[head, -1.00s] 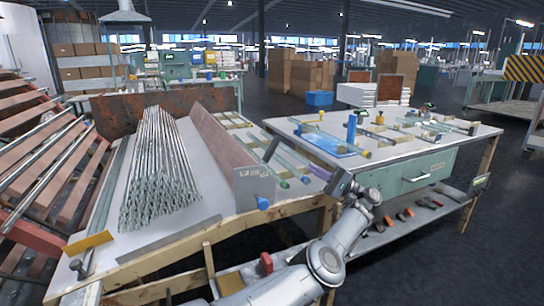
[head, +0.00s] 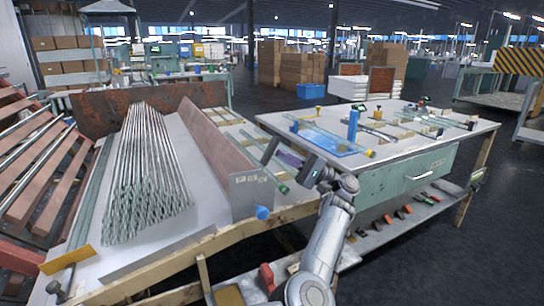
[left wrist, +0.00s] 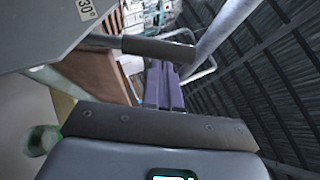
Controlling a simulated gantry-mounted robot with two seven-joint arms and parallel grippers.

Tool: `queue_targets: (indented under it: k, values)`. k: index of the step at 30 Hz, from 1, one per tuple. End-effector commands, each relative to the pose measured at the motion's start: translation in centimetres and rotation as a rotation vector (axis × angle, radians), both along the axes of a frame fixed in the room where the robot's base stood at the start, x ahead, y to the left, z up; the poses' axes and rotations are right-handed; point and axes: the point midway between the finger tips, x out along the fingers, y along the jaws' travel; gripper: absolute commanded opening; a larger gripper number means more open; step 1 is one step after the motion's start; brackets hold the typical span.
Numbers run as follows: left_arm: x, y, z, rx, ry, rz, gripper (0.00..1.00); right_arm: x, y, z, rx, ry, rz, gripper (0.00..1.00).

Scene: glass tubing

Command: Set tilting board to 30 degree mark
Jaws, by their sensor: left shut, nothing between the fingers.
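A long reddish-brown board (head: 208,140) stands tilted along the pale bench, with a grey end plate (head: 248,192) carrying small white labels, too small to read in the head view. In the left wrist view a label on the plate (left wrist: 40,28) reads 30°. A blue knob (head: 262,212) is at the plate's lower edge. A dark grip bar (head: 270,150) rises beside the plate; a dark cylindrical grip (left wrist: 158,48) also shows in the left wrist view. My left gripper (head: 287,158) has its purple fingers (left wrist: 163,82) shut and empty close to this grip; contact cannot be told. My right gripper is out of view.
A bundle of glass tubes (head: 148,170) lies left of the board. Green-ended tubes (head: 262,158) lie just right of it. A second table (head: 400,155) with a blue tray (head: 335,138) stands at the right. A slatted rack (head: 30,150) is at far left.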

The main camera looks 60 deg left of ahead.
Motion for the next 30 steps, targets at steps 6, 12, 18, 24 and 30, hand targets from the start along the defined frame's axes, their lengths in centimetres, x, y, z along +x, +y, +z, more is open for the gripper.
queue_targets:
  k: [6, 12, 18, 24, 30]
  values:
    - [0.1, -0.2, 0.1, 0.000, 0.000, -0.003, 0.00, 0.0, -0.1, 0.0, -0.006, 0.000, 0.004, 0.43]
    - [0.1, -0.2, 0.1, 0.000, 0.000, -0.003, 0.00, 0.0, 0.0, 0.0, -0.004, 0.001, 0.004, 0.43]
    - [-1.0, -0.3, 0.8, -0.001, -0.002, -0.002, 0.00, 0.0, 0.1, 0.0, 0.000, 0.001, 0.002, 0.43]
    - [-1.2, -0.3, 1.0, 0.000, -0.001, -0.001, 0.00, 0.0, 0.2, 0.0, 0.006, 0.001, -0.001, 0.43]
    - [-1.2, -0.3, 1.1, 0.000, -0.001, 0.000, 0.00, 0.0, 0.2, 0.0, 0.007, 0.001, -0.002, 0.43]
